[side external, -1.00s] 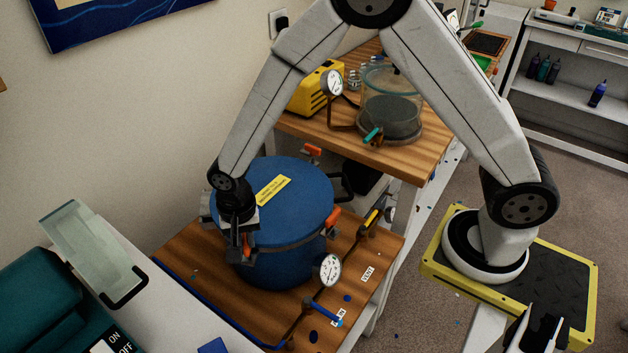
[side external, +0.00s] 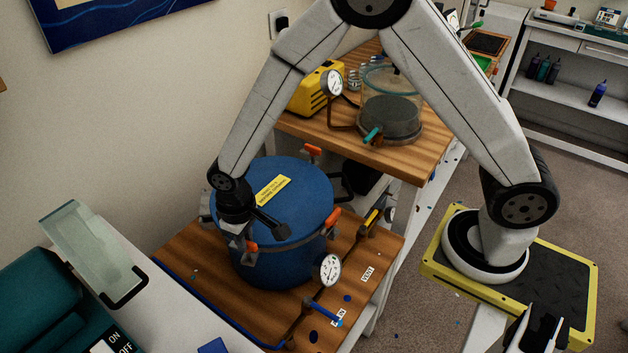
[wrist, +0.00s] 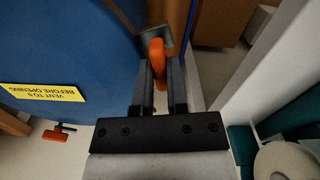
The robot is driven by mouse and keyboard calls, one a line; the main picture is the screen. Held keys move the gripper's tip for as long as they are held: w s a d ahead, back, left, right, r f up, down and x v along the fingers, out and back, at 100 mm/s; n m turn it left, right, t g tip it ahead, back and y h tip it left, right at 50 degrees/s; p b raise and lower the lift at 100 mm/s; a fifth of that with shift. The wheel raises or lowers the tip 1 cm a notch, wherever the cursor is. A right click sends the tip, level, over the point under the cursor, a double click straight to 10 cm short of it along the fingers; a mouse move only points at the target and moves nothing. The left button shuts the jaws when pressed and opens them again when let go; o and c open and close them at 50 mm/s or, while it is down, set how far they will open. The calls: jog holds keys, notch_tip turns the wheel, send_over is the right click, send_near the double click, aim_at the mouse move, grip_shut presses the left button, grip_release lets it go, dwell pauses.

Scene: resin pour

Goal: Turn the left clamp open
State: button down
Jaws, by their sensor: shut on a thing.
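The blue pressure pot (side external: 305,190) stands on the wooden bench with orange-handled clamps around its lid. My gripper (side external: 243,246) points down at the pot's front left rim. Its fingers are closed around the orange handle of the left clamp (side external: 252,247), which is partly hidden by the fingers. In the wrist view the orange handle (wrist: 158,62) sits between the two dark fingers of my gripper (wrist: 160,85), beside the blue lid. The clamp's metal part is mostly hidden.
Two other orange clamps, at the back (side external: 312,151) and at the right (side external: 333,216), sit on the lid's edge. A pressure gauge (side external: 330,270) and blue valve handle (side external: 324,310) stand close in front. A yellow label (side external: 273,190) lies on the lid.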

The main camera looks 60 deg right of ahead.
jog(key=shift+n, duration=1.2)
jog(key=c, duration=0.6)
grip_release()
jog(key=shift+c, duration=0.2)
jog(key=shift+r, duration=0.1)
jog(key=shift+r, duration=3.85)
